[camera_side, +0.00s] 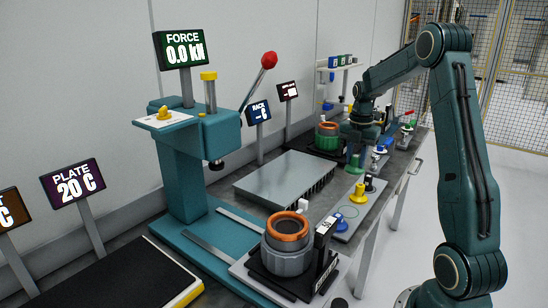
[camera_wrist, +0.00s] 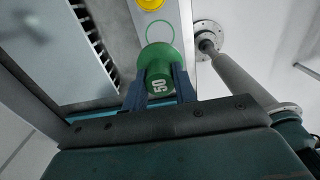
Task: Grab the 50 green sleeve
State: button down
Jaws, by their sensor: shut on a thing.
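The green sleeve (camera_wrist: 160,64) is marked with a white "50" and sits between the two blue fingers of my gripper (camera_wrist: 160,86) in the wrist view. The fingers are shut on its sides. In the side view a small green piece (camera_side: 354,163), likely the same sleeve, shows just below my gripper (camera_side: 360,146), over the bench. An empty green ring outline (camera_wrist: 160,33) lies on the light strip beyond the sleeve in the wrist view. I cannot tell whether the sleeve touches the surface beneath it.
A yellow piece (camera_side: 358,193) and a black piece (camera_side: 370,183) stand near the bench's front edge. A grey slotted plate (camera_side: 285,178) lies to the left. A housing with an orange ring (camera_side: 288,240) sits nearer, and the teal press (camera_side: 190,170) rises at left.

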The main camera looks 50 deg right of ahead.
aim_at(356, 156)
jog(key=shift+r, duration=2.2)
